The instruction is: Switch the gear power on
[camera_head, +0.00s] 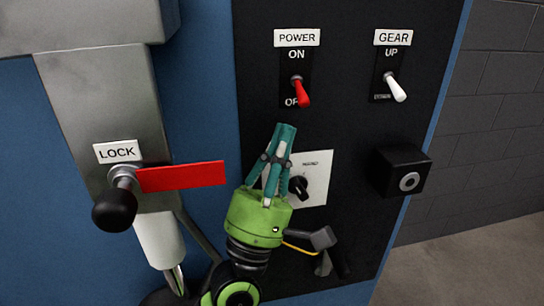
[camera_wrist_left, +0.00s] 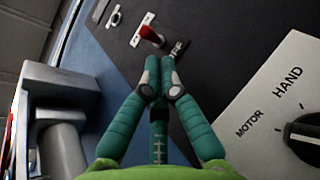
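The POWER switch (camera_head: 302,92) is a red toggle on the black panel, under a white POWER label. Its lever points down, over the OFF mark, away from the ON mark above it. It also shows in the left wrist view (camera_wrist_left: 151,35), just beyond the fingertips. My left gripper (camera_head: 284,130) is green and teal, with its fingers pointing up. Its fingertips are together and empty, a little below and left of the red lever, apart from it. The GEAR switch (camera_head: 396,88) is a white toggle to the right, its lever pointing down. My right gripper is not in view.
A red LOCK handle (camera_head: 182,176) with a black knob (camera_head: 115,210) is left of my gripper. A white plate with a black rotary knob (camera_head: 298,186) is close behind my gripper. A black box (camera_head: 402,172) juts out at the right. Space around the POWER switch is clear.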

